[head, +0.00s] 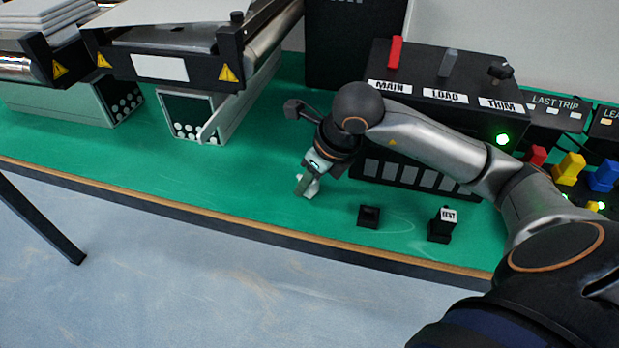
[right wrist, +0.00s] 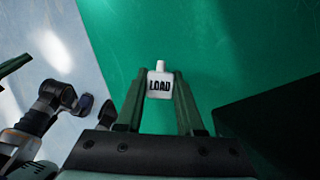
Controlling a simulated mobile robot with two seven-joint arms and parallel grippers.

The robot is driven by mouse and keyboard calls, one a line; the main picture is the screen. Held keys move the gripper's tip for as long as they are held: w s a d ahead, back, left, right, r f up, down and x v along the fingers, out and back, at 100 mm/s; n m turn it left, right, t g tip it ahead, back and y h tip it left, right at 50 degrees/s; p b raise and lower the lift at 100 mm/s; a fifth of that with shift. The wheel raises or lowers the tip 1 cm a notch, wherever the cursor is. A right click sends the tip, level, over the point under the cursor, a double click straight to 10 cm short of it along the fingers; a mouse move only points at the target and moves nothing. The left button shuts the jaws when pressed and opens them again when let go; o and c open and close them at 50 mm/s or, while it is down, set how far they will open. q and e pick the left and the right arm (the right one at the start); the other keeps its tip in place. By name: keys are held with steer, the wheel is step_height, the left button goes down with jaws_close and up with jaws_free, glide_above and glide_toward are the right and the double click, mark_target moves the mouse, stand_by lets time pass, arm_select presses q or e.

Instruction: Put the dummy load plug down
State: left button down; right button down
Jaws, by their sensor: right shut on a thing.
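The dummy load plug (right wrist: 159,86) is a small white block marked LOAD with a pale tip. It sits between the two fingers of my right gripper (right wrist: 160,98), which is shut on it. In the head view my right gripper (head: 308,186) points down over the green bench top, left of the black control box. The plug is too small and too covered by the fingers there to make out clearly. I cannot tell whether it touches the bench.
The control box (head: 436,104) has switches labelled MAIN, LOAD and TRIM. A small black holder (head: 369,216) and a black TEST block (head: 441,226) stand right of the gripper. Mini conveyors (head: 170,65) stand at the back left. The green bench (head: 200,180) is clear left of the gripper.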

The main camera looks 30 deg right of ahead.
steer(key=c, duration=0.5)
jaws_free()
steer(key=shift+d+r+p, duration=0.1)
steer(key=shift+r+p, duration=0.3)
steer(key=shift+r, duration=0.05)
arm_select(q)
steer(key=shift+w+d+r+p, duration=0.15)
steer(key=shift+r+p, duration=0.6)
steer(key=shift+p, duration=0.1)
arm_select(e)
steer(key=v, duration=1.1)
steer(key=shift+s+r, duration=0.1)
steer(key=shift+s, duration=0.1)
